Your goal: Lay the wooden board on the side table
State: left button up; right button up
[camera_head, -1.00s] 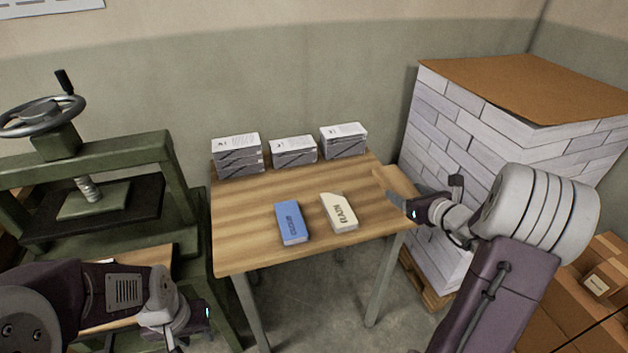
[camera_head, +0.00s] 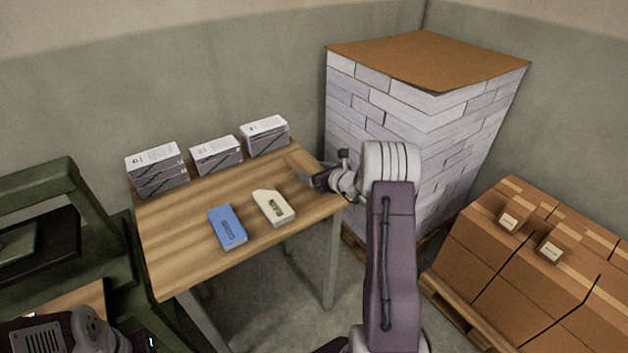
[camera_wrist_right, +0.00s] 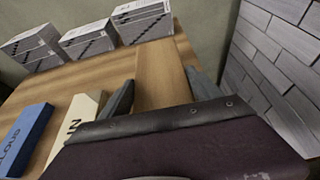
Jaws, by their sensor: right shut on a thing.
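The side table (camera_head: 180,255) has a striped wooden top and stands in the middle left of the head view. My right gripper (camera_head: 310,179) is at its right edge, shut on the wooden board (camera_head: 298,160). In the right wrist view the board (camera_wrist_right: 160,78) is a plain brown strip between the two fingers (camera_wrist_right: 160,92), lying flat at the tabletop's right side. I cannot tell whether it touches the top. Part of the board is hidden by the gripper. My left gripper (camera_head: 148,343) is only partly seen at the bottom left.
A blue box (camera_head: 228,228) and a cream box (camera_head: 273,207) lie on the table. Several grey-white stacks (camera_head: 216,155) line its back edge. A tall paper pile (camera_head: 400,110) stands close on the right, cartons (camera_head: 520,255) beyond it. A green press (camera_head: 95,235) stands left.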

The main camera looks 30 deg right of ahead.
notch_tip(320, 180, down, 3)
jog(key=shift+f, duration=0.45)
jog(key=shift+f+b, duration=0.1)
jog(key=shift+b, duration=0.2)
jog(key=o, duration=1.5)
jog(key=shift+o, duration=0.2)
